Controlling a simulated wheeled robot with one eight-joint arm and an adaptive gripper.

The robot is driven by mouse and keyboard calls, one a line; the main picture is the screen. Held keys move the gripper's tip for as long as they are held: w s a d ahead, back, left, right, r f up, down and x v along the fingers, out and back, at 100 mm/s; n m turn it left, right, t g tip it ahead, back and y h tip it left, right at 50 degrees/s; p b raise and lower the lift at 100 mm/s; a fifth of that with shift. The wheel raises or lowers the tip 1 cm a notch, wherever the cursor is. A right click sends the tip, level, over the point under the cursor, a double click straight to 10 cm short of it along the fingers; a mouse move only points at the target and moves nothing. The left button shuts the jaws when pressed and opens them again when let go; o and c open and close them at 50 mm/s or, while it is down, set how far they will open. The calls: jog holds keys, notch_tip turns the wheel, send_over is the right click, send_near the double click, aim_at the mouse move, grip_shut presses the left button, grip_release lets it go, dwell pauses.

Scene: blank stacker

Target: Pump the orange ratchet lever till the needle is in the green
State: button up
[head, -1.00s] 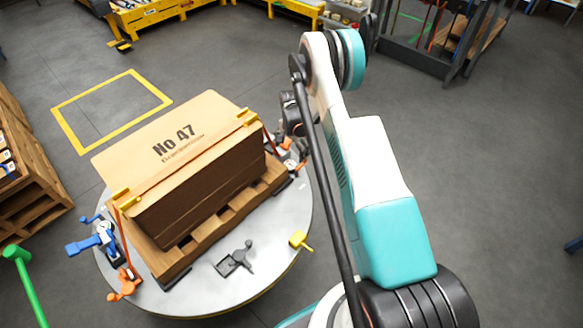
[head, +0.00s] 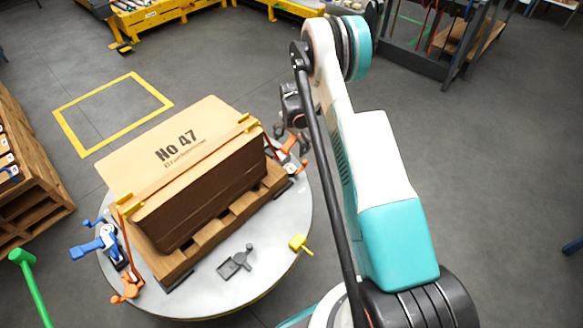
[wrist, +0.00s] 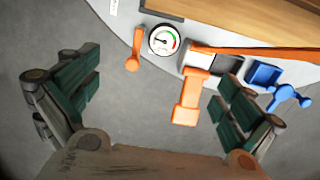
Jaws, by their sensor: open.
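The orange ratchet lever (wrist: 190,97) shows in the wrist view, sticking out from the edge of the round table. Its ratchet body (wrist: 212,63) sits behind it, with an orange strap (wrist: 255,54) running right. A round gauge (wrist: 163,40) lies left of it; its dark needle points to the left, away from the green band on the right. My gripper (wrist: 158,78) is open, with one finger either side of the lever and a wider gap on the left. I see no contact. In the head view my gripper (head: 296,120) is at the table's far right edge, partly behind my arm.
A second orange handle (wrist: 133,50) stands left of the gauge, and a blue clamp (wrist: 283,93) is close to the right finger. A strapped brown stack (head: 190,165) on a pallet fills the round table (head: 205,297). Floor right of the table is open.

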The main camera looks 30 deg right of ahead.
jog(key=s+a+r+n+t+p, duration=0.1)
jog(key=s+a+r+n+t, duration=0.3)
jog(key=r, duration=1.3)
jog(key=s+a+r+n+g, duration=0.15)
jog(key=s+a+r, duration=0.35)
jog(key=r, duration=1.2)
jog(key=s+a+r+n+t, duration=0.4)
jog(key=s+r, duration=0.4)
jog(key=s, duration=0.4)
jog(key=s+a+n, duration=0.2)
jog(key=s, duration=0.4)
jog(key=s+a+n, duration=0.2)
jog(key=s, duration=0.5)
jog(key=shift+s+a+f+t, duration=0.15)
jog(key=shift+s+a+t, duration=0.1)
jog(key=shift+a+t, duration=0.1)
jog(key=shift+n, duration=0.25)
